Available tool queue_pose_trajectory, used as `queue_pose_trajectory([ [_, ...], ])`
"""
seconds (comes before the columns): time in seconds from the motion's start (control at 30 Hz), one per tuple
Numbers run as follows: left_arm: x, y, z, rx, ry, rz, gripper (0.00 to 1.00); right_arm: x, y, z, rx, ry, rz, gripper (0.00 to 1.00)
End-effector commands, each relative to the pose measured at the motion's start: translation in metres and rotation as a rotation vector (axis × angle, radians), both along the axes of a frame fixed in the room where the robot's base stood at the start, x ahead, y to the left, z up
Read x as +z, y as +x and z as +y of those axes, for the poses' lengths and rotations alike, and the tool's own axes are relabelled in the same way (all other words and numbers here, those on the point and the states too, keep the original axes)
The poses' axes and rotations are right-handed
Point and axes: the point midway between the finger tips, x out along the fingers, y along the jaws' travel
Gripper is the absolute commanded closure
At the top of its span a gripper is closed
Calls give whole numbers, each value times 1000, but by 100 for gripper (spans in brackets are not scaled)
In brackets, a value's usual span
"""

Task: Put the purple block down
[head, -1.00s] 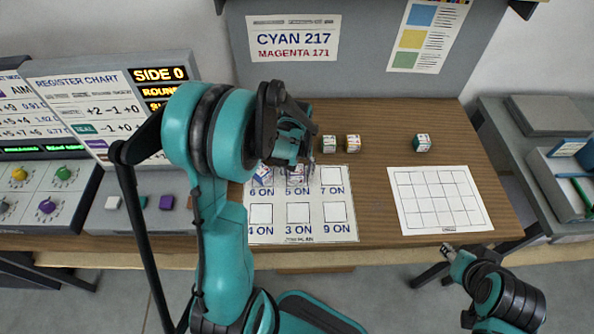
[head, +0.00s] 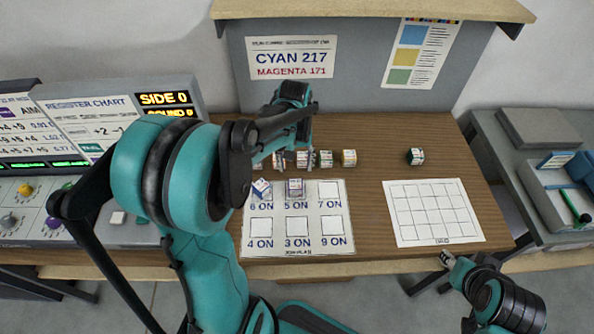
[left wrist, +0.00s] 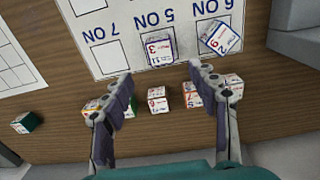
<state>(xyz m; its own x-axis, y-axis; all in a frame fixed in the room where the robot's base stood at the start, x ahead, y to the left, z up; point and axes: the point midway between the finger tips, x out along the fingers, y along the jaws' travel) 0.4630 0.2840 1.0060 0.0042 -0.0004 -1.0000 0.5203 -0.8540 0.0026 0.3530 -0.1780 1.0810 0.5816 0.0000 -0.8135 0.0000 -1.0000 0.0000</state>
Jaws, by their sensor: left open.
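A pale block with what look like purple edges (head: 295,187) sits on the 5 ON square of the white mat (head: 297,237). The same block shows in the left wrist view (left wrist: 160,49). A blue-edged block (head: 261,188) sits turned at an angle on the 6 ON square. My left gripper (head: 284,163) is open, just behind the mat. In the left wrist view its fingertips (left wrist: 162,75) are apart with nothing held between them, and the purple-edged block lies just past them. My right gripper (head: 447,258) is low at the right, off the table's front edge; its jaws are too small to read.
Several blocks stand in a row behind the mat, including a green one (head: 326,159) and a yellow one (head: 349,158). A dark green block (head: 416,156) stands alone further right. A white grid sheet (head: 433,212) lies empty. My left arm hides part of the left console.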

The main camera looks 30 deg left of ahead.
Motion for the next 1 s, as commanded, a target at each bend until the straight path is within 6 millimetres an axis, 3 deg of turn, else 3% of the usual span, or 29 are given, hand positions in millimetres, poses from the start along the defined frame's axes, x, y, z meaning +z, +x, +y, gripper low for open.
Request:
queue_pose_trajectory([
  [0.17,24,-14,-18,-70,18,-73,41,0,0,0,0,0,0,60],
  [0.43,68,-64,-69,-307,89,-337,41,0,0,0,0,0,0,60],
  [0.7,76,-103,-100,-489,154,-549,41,0,0,0,0,0,0,60],
  [1.0,76,-110,-106,-531,172,-604,41,0,0,0,0,0,0,60],
])
